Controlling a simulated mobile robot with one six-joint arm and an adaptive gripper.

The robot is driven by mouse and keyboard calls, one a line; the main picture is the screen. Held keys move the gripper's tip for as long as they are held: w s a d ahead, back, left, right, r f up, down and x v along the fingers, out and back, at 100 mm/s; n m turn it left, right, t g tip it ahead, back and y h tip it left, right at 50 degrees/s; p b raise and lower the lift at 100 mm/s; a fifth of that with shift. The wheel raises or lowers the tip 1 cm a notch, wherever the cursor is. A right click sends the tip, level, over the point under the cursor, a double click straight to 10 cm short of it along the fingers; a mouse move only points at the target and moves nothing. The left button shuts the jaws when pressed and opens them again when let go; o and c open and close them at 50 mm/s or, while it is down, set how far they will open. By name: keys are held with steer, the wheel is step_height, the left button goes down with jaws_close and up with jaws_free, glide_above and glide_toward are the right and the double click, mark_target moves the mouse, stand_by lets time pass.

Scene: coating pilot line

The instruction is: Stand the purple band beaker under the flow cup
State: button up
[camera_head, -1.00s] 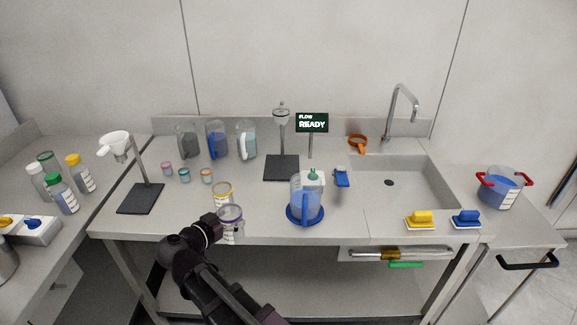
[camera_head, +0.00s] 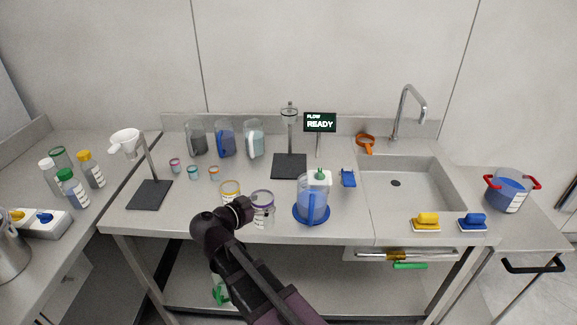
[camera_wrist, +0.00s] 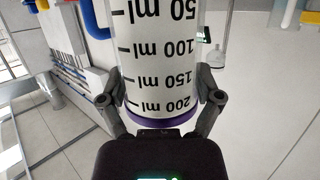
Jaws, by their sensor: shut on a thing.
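The purple band beaker (camera_head: 263,213) is clear with a purple rim and stays upright near the bench's front edge, between a yellow-rimmed beaker and the blue jug. My gripper (camera_head: 246,209) is shut on it from the left. In the wrist view the beaker (camera_wrist: 160,60) fills the middle, with its volume marks upside down and its purple band near my gripper (camera_wrist: 157,100), a finger on each side. The clear flow cup (camera_head: 289,113) hangs on a stand with a dark base plate (camera_head: 289,167), behind and right of the beaker. The base plate looks empty.
A blue jug (camera_head: 312,201) on a blue disc stands just right of the beaker, with a green-capped bottle (camera_head: 319,178) behind. The yellow-rimmed beaker (camera_head: 230,187) is close on the left. A "FLOW READY" sign (camera_head: 320,122) stands beside the flow cup.

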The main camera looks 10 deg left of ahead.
steer(key=w+d+r+m+g+h+p, duration=0.1)
steer(key=w+d, duration=0.2)
steer(key=d, duration=0.2)
steer(key=shift+w+d+r+h, duration=0.15)
steer(key=shift+d+r+h, duration=0.1)
steer(key=shift+d+h, duration=0.05)
steer(key=shift+w, duration=0.1)
